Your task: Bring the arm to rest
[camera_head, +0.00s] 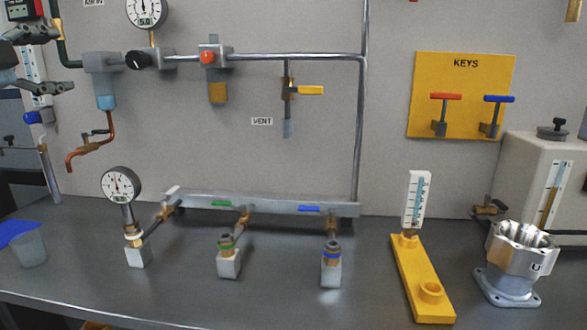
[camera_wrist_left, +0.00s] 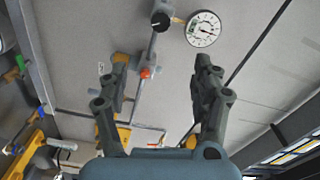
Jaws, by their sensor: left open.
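My left gripper (camera_head: 64,57) shows at the upper left of the head view, in front of the wall panel. Its two dark fingers are spread apart with nothing between them. In the left wrist view the gripper (camera_wrist_left: 163,65) is also open and empty, with the grey wall and its piping behind the fingers. The gripper appears apart from the fittings. My right gripper is in neither view.
The wall pipe (camera_head: 290,57) carries a red-button valve (camera_head: 208,57) and a gauge (camera_head: 147,10). A yellow key board (camera_head: 460,95) hangs right.

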